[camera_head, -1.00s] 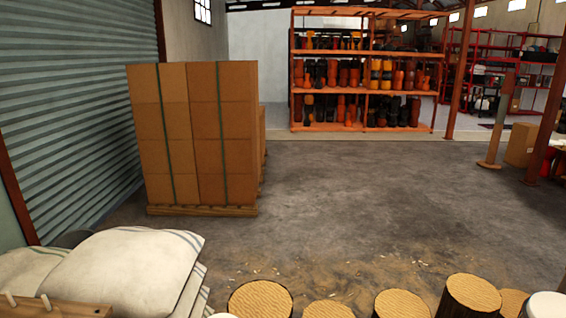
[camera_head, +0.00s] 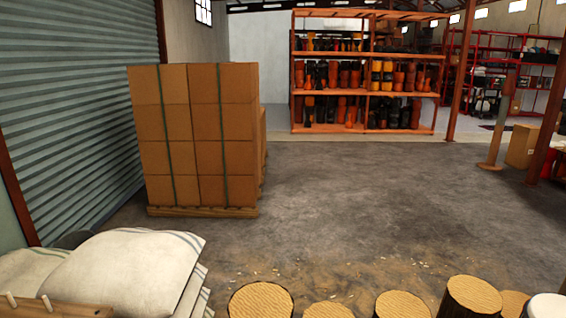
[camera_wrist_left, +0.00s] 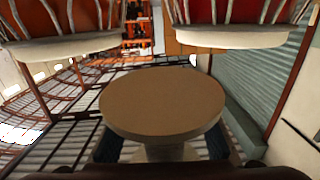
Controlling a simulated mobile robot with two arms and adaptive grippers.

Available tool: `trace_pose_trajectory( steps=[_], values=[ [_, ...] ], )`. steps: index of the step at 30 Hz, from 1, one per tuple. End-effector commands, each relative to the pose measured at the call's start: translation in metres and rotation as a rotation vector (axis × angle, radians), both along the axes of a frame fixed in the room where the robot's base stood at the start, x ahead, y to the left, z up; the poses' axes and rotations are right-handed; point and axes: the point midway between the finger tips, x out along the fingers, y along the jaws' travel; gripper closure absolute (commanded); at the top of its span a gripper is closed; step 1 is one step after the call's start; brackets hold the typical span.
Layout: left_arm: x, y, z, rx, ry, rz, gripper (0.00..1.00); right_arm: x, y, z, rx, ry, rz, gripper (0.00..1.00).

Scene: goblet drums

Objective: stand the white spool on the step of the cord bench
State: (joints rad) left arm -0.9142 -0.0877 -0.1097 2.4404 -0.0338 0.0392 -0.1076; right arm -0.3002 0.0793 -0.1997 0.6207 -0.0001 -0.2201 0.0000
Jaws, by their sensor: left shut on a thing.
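A round, pale spool (camera_wrist_left: 163,103) fills the middle of the left wrist view. Its broad flange looks tan in the shade, and a paler stem shows below it. My left gripper (camera_wrist_left: 162,146) is shut on it, with dark finger parts at either side of the stem. Its lower end is hidden. A wooden piece with pegs (camera_head: 62,309), perhaps part of the cord bench, shows at the bottom left of the head view. Its step cannot be made out. Neither gripper shows in the head view.
White sacks (camera_head: 128,270) are piled beside the pegged wood. Several round drum-like tops (camera_head: 261,300) line the bottom edge. Strapped cartons (camera_head: 195,135) stand on a pallet behind. Two pale-rimmed, corded drums (camera_wrist_left: 235,36) hang at the top of the wrist view. The middle floor is clear.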

Motion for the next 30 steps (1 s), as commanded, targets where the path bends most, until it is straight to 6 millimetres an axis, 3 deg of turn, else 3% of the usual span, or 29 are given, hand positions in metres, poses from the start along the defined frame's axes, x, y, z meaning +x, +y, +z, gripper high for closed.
trace_pose_trajectory(
  steps=[5,18,30],
  values=[
    [-0.008,0.000,-0.001,-0.001,-0.002,-0.001,1.00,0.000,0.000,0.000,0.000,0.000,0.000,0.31],
    [-0.007,-0.002,0.000,-0.001,-0.004,-0.014,1.00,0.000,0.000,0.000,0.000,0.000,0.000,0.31],
    [0.008,-0.034,0.010,0.004,-0.006,-0.217,1.00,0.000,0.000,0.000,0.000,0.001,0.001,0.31]
  ],
)
